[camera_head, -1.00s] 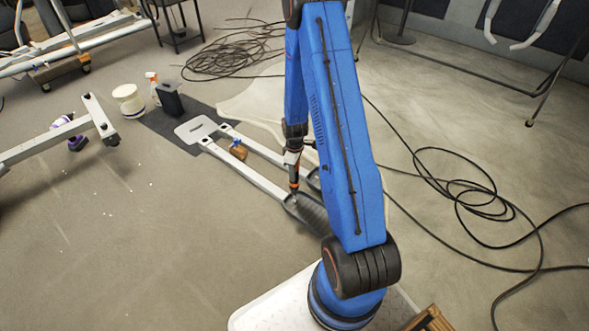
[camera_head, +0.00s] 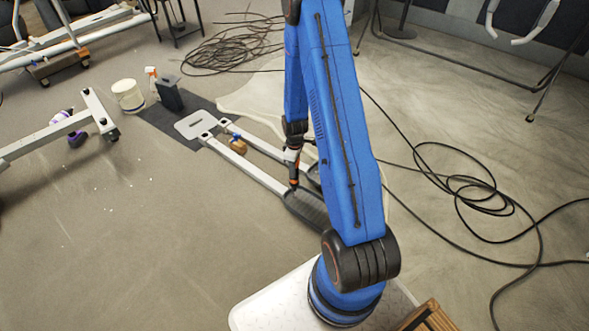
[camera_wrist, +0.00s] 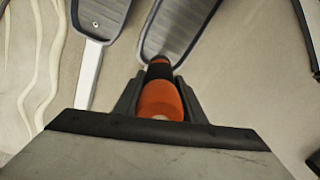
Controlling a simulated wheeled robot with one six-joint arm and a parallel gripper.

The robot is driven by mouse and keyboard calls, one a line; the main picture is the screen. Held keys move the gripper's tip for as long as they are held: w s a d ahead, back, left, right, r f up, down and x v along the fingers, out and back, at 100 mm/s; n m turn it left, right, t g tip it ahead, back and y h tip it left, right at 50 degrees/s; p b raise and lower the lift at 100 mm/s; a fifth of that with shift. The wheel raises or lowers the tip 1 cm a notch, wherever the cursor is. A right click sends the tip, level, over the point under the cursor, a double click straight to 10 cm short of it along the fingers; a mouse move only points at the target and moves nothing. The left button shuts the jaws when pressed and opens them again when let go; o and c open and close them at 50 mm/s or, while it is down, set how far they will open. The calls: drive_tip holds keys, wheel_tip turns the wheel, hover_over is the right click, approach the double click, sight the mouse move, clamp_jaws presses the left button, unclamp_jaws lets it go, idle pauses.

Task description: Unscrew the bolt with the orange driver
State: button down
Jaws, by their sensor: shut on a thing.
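My gripper (camera_wrist: 158,104) is shut on the orange driver (camera_wrist: 160,98), which has a black band. Whether the tip touches anything cannot be told. A small bolt head (camera_wrist: 95,24) shows on the left-hand pedal (camera_wrist: 103,12). No bolt shows under the driver's tip, which the driver hides.
White bars (camera_head: 248,170) run from the pedals to a plate (camera_head: 194,124) on a dark mat. A brown bottle (camera_head: 238,145) lies between the bars. A white tub (camera_head: 128,96) and a dark container (camera_head: 168,95) stand behind. Loose black cable (camera_head: 465,190) lies at right.

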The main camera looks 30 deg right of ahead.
drive_tip(key=shift+r, duration=0.15)
drive_tip(key=shift+r, duration=4.4)
drive_tip(key=shift+a, duration=0.1)
